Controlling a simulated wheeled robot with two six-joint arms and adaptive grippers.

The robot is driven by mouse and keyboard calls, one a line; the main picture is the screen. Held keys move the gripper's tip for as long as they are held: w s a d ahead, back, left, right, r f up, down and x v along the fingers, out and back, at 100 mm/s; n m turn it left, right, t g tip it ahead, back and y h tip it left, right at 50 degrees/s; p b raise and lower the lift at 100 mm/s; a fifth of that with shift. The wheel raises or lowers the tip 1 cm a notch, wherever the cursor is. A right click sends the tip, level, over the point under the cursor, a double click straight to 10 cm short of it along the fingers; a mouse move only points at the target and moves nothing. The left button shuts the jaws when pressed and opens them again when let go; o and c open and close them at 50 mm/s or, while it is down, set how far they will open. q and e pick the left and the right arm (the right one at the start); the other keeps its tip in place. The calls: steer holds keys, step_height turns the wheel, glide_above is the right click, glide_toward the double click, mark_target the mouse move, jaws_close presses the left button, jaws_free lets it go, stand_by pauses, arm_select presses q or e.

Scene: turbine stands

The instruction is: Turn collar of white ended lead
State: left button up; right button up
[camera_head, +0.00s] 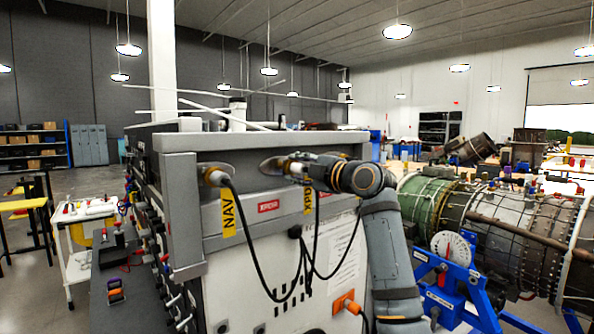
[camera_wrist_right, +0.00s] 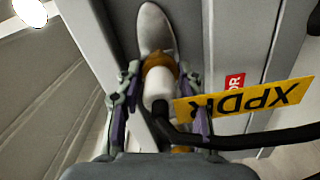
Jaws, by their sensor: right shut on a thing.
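A lead with a white end (camera_wrist_right: 160,85) and a brass-coloured collar (camera_wrist_right: 158,60) sits at a silver oval fitting (camera_wrist_right: 156,28) on the grey panel. Its black cable bends away to the right, by a yellow XPDR tag (camera_wrist_right: 245,100). My right gripper (camera_wrist_right: 160,78) is shut around this end, one finger on each side. The fingertips are close to the collar; exact contact is hard to tell. In the head view my right gripper (camera_head: 306,169) reaches the panel from the right and partly hides the plug. My left gripper is in neither view.
A second lead (camera_head: 216,175) with a yellow NAV tag (camera_head: 228,213) is plugged in to the left on the same grey cabinet (camera_head: 260,238). Black cables hang below both. A turbine (camera_head: 500,225) on a blue stand (camera_head: 448,297) stands at the right.

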steer(key=shift+f, duration=0.1)
steer(key=o, duration=1.2)
steer(key=v, duration=1.2)
